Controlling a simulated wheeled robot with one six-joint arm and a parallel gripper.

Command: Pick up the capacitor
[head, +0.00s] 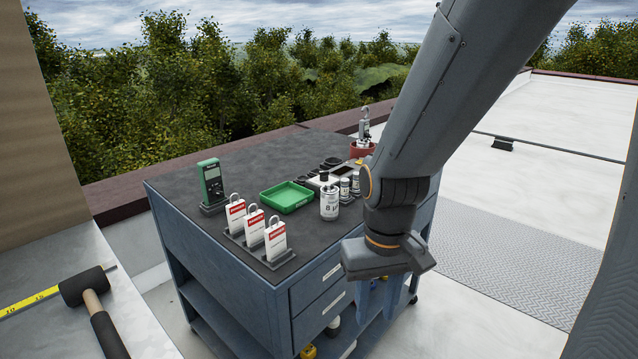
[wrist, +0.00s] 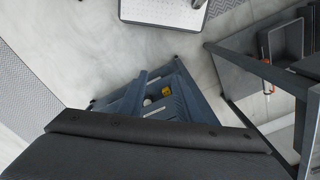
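The likely capacitor (head: 330,202) is a silver-white cylinder with dark print, upright on the dark top of the blue cart (head: 240,245) in the head view. Smaller cylinders (head: 345,190) stand just behind it. My gripper (head: 377,312) points down beside the cart's right front side, lower than the cart top and to the right of the capacitor. Its two blue fingers look apart, with nothing seen between them. The capacitor is not seen in the wrist view, where the dark gripper body fills the bottom.
A green tray (head: 287,197), three red-and-white tagged padlocks (head: 255,226) and a green meter (head: 211,183) are on the cart. A red container (head: 362,150) stands at the back. A mallet (head: 95,305) lies on a bench at left. Lower shelves hold a yellow item (wrist: 167,90).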

